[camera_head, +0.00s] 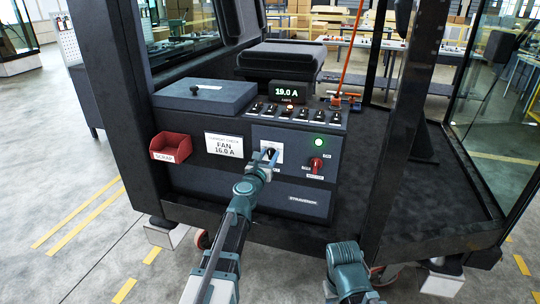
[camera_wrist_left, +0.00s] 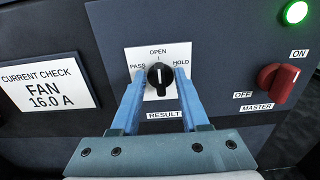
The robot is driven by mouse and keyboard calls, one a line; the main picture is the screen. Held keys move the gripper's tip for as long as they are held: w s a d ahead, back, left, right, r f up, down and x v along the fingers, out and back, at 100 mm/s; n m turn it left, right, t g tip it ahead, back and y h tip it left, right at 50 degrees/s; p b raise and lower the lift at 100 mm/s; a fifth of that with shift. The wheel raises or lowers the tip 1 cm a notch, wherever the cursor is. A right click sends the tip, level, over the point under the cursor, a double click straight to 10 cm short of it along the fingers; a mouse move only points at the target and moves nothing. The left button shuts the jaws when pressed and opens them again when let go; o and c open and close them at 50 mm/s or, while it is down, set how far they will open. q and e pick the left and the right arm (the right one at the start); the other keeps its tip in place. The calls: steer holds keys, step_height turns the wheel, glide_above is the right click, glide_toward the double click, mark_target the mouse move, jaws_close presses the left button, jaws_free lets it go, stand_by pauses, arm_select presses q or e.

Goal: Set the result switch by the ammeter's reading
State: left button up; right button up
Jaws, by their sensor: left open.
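The ammeter (camera_head: 289,92) in the head view reads 19.0 A. A white card (camera_head: 224,145) reads "CURRENT CHECK FAN 16.0 A"; it also shows in the left wrist view (camera_wrist_left: 47,84). The result switch (camera_wrist_left: 160,76) is a black knob on a white plate marked PASS, OPEN and HOLD. Its white mark points up at OPEN. My left gripper (camera_wrist_left: 159,80) is open, with one blue finger on each side of the knob; I cannot tell whether they touch it. It also shows in the head view (camera_head: 266,160). My right gripper is out of view.
Right of the result switch are a red master switch (camera_wrist_left: 277,83), marked ON and OFF, and a lit green lamp (camera_wrist_left: 296,12). A row of small switches (camera_head: 290,112) sits under the ammeter. A red scrap bin (camera_head: 171,147) hangs at the left. A dark post (camera_head: 400,120) stands right of the panel.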

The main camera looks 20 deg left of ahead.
arm_select(q)
steer(key=shift+c, duration=0.2)
jaws_close()
stand_by(0.4)
steer(key=m, duration=0.5)
steer(key=shift+d+m, duration=0.15)
steer(key=shift+m, duration=0.25)
steer(key=m, duration=0.6)
steer(key=shift+d+f, duration=0.15)
steer(key=shift+o, duration=0.2)
jaws_free()
